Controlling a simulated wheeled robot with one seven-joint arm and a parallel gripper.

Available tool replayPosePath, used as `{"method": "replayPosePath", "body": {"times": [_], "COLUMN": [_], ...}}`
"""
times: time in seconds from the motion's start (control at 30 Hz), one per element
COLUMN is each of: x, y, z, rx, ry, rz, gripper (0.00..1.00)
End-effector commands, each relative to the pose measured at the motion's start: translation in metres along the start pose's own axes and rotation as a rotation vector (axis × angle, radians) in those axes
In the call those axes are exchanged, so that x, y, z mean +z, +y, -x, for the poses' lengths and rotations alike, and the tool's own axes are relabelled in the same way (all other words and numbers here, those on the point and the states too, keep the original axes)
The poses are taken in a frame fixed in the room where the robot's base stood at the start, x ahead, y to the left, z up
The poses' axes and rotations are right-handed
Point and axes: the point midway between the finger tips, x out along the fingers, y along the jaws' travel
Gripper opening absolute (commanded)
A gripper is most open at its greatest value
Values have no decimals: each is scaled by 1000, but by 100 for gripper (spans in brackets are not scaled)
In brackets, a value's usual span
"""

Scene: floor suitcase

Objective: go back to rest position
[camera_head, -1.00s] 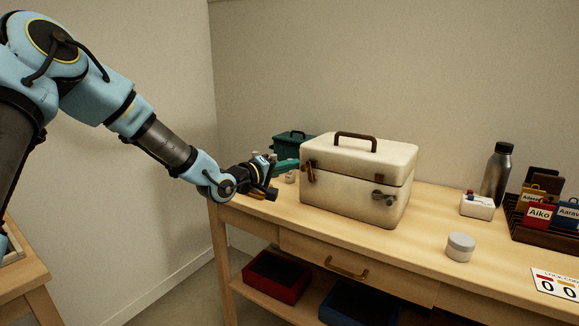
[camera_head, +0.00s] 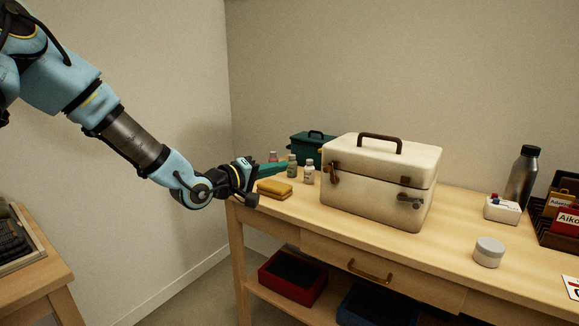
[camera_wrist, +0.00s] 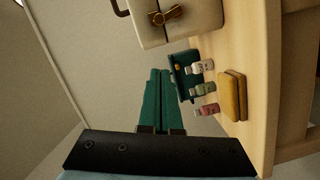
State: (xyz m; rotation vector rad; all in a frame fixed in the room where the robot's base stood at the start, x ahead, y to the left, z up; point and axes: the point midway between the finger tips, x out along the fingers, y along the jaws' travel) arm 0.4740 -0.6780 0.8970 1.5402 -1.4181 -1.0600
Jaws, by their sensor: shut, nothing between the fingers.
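My gripper (camera_head: 270,168) is at the left end of the wooden table (camera_head: 460,220), at about the height of the small bottles. Its green fingers, also seen in the wrist view (camera_wrist: 160,102), are together with nothing between them. In the head view the fingers point right, toward the teal box (camera_head: 312,148) and small bottles. My arm reaches down from the upper left.
A cream case (camera_head: 375,195) with a brown handle stands shut on the table. Beside my gripper are a yellow sponge-like block (camera_head: 274,188) and small bottles (camera_head: 308,172). A white jar (camera_head: 488,252) and dark bottle (camera_head: 522,178) stand right. A side table (camera_head: 40,285) is lower left.

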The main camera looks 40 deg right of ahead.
Motion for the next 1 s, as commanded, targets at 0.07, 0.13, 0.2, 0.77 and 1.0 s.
{"method": "replayPosePath", "body": {"times": [0.07, 0.13, 0.2, 0.77, 1.0], "x": [0, 0, 0, 0, -36], "y": [-1, 0, 0, 0, -41], "z": [8, 11, 13, 13, 70], "rx": [-1, 0, 1, -4, -329], "ry": [1, 0, 0, 1, 25], "rz": [1, 1, 0, -2, -156], "gripper": [0, 0, 0, 0, 0]}}
